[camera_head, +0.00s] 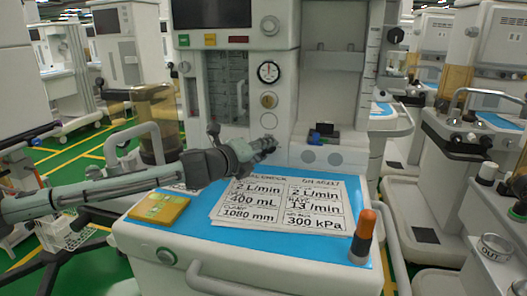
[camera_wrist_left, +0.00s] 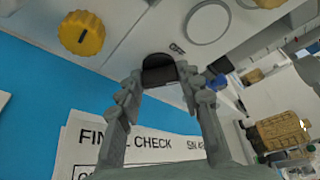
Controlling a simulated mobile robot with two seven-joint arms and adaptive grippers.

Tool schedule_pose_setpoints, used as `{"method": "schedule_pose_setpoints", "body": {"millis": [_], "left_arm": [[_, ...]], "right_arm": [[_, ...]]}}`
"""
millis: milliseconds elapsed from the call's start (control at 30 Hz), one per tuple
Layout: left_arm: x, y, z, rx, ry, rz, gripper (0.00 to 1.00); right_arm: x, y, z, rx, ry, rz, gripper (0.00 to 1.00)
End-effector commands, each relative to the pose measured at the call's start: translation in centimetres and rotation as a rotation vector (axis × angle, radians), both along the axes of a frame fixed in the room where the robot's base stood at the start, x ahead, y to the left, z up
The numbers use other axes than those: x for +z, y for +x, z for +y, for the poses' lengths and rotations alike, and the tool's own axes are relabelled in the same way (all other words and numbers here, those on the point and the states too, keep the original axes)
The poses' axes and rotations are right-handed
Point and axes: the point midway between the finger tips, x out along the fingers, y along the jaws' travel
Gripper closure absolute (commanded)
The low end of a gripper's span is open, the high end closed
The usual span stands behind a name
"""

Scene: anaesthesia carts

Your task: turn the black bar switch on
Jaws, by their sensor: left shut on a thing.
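The black bar switch (camera_wrist_left: 158,70) shows in the left wrist view as a dark rounded piece on the cart's light front panel. My left gripper (camera_wrist_left: 158,88) has its two fingers on either side of it, shut on it. In the head view my left arm reaches in from the left, and the left gripper (camera_head: 266,146) is against the panel below a column of round controls. The switch is hidden behind the gripper there. Whether the bar stands at on or off is hard to tell. My right gripper is not in view.
A yellow knob (camera_wrist_left: 82,33) and a pale ring (camera_wrist_left: 208,22) are near the switch. Below lie printed sheets (camera_head: 280,205) on a blue work surface, a yellow block (camera_head: 158,208) and an orange-topped cylinder (camera_head: 364,235). A black and blue item (camera_head: 323,133) is to the right.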

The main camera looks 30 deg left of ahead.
Motion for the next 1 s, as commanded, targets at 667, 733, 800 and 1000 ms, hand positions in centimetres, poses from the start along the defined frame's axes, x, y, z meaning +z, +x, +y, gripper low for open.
{"method": "schedule_pose_setpoints", "body": {"millis": [667,733,800,1000], "left_arm": [[0.25,0.11,-0.43,-0.001,0.613,0.159,0.93],[0.26,0.12,-0.43,0.0,0.67,0.174,0.93],[0.25,0.12,-0.46,-0.001,0.722,0.187,0.93],[0.21,0.13,-0.52,-0.001,0.84,0.218,0.93]], "right_arm": [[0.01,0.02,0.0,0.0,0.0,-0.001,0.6],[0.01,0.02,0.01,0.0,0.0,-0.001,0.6],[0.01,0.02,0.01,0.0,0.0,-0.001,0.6],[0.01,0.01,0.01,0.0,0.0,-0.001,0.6]]}}
